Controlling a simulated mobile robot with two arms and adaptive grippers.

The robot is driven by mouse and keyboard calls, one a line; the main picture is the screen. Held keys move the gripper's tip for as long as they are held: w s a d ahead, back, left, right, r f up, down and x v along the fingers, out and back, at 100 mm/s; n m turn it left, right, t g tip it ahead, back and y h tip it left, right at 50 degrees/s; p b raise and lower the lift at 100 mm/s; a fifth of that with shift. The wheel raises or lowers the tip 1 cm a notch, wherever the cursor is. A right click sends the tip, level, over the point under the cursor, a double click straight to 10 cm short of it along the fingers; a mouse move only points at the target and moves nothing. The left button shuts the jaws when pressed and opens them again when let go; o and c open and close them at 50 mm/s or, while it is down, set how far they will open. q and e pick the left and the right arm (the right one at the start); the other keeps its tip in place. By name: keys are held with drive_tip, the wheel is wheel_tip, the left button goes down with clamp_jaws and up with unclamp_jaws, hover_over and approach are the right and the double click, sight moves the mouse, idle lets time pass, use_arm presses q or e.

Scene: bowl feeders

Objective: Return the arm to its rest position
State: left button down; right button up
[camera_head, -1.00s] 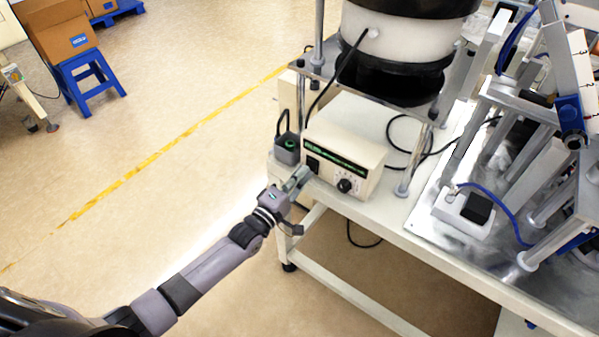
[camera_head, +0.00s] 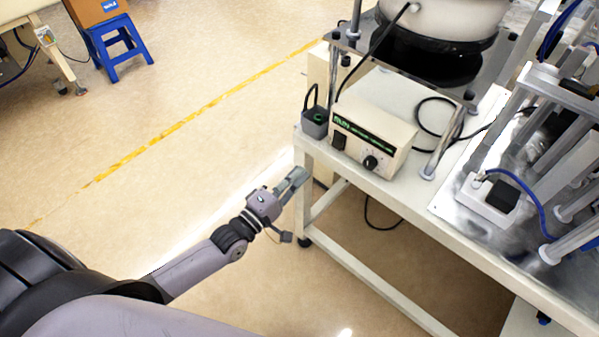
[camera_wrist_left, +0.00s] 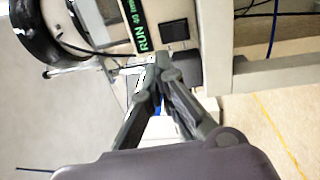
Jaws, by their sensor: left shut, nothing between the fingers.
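My left arm comes in from the lower left in the head view. Its gripper (camera_head: 294,181) is just off the corner of the cream workbench (camera_head: 400,215), in front of and below the control box. In the left wrist view the left gripper's fingers (camera_wrist_left: 162,68) meet at the tips, with nothing between them. Beyond them is the cream control box (camera_head: 373,135) with a lit green display and a black switch, which also shows in the wrist view (camera_wrist_left: 165,14). My right gripper is not in view.
A bowl feeder (camera_head: 430,45) stands behind the control box. Metal frames and a blue tube are at right. A blue stool (camera_head: 118,48) stands far left. The floor left of the bench is open.

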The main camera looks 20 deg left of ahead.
use_arm(q)
drive_tip(key=s+a+f+m+g+y, duration=0.2)
drive_tip(key=s+f+m+g, duration=0.15)
drive_tip(key=f, duration=0.65)
drive_tip(key=s+a+f+m+g+y, duration=0.15)
drive_tip(key=s+f, duration=0.25)
drive_tip(key=f, duration=0.6)
drive_tip(key=s+a+f+m+g+y, duration=0.1)
drive_tip(key=s+a+f+m+g, duration=0.2)
drive_tip(key=f, duration=0.7)
drive_tip(key=s+f+m+g, duration=0.3)
drive_tip(key=s+f, duration=0.2)
drive_tip(key=s, duration=0.5)
drive_tip(key=s+d+f+m+g+y, duration=0.1)
drive_tip(key=s+f+m+g, duration=0.1)
drive_tip(key=s+f, duration=0.4)
drive_tip(key=s+f+m+g+y, duration=0.1)
drive_tip(key=s+f+m+g, duration=0.2)
drive_tip(key=s, duration=1.3)
wheel_tip(320, 180, down, 3)
drive_tip(key=shift+d+f+m+g, duration=0.1)
drive_tip(key=shift+d+m+g, duration=0.2)
drive_tip(key=shift+d+g, duration=0.15)
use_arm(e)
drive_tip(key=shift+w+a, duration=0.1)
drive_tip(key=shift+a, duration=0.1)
use_arm(q)
drive_tip(key=shift+w, duration=0.1)
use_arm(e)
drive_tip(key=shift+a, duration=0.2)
